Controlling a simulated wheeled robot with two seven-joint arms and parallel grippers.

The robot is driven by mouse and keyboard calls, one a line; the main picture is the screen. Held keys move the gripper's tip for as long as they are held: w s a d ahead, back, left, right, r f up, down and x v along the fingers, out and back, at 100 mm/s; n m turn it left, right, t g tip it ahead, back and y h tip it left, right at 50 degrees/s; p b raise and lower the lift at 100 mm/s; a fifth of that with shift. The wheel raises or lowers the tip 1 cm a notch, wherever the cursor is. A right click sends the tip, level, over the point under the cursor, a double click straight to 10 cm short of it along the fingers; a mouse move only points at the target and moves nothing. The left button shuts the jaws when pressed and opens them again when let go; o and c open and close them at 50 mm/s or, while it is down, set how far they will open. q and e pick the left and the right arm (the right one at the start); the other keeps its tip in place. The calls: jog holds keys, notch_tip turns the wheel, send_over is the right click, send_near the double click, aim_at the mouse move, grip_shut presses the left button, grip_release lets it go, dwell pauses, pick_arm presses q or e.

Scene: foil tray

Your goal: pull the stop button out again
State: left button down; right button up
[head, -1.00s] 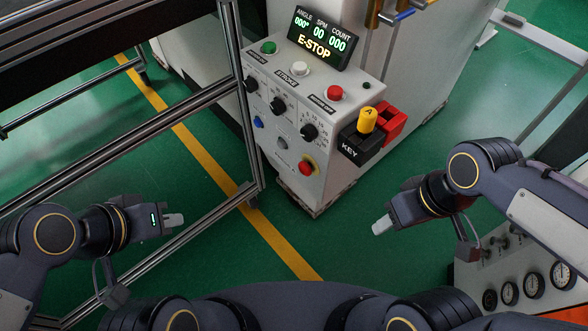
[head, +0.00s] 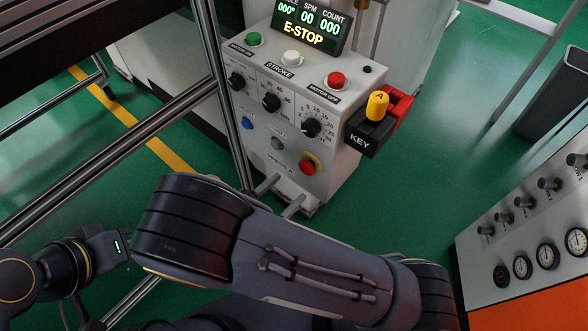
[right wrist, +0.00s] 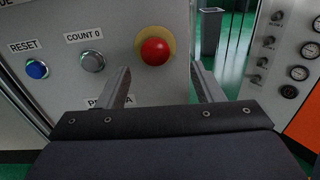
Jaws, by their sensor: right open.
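The stop button (head: 308,166) is a red mushroom knob on a yellow collar, low on the front of the light grey control box (head: 325,190). In the right wrist view the stop button (right wrist: 155,50) shows large, just beyond and between my fingertips. My right gripper (head: 280,195) is open and empty, its two fingers apart just below and left of the button in the head view. In the right wrist view the gripper (right wrist: 160,70) has one finger on each side of the knob's line, apart from it. My left gripper (head: 113,246) is at lower left, its fingers hidden behind my right arm.
The lit display (head: 311,28) reads E-STOP. A blue reset button (right wrist: 36,69) and a grey count button (right wrist: 92,60) lie left of the knob. A black key block (head: 366,138) juts from the box's right side. A metal rail frame (head: 213,100) stands at left.

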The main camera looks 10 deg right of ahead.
aim_at(304, 169)
jog(key=shift+t, duration=0.3)
jog(key=x, duration=0.7)
jog(key=shift+w+f+p, duration=0.1)
jog(key=shift+w+p, duration=0.2)
jog(key=shift+w, duration=0.05)
jog(key=shift+c, duration=0.4)
jog(key=c, duration=1.2)
jog(key=shift+s+a, duration=0.4)
jog(key=shift+a, duration=0.1)
grip_shut()
jog(key=o, duration=1.3)
grip_release()
jog(key=shift+s, duration=0.1)
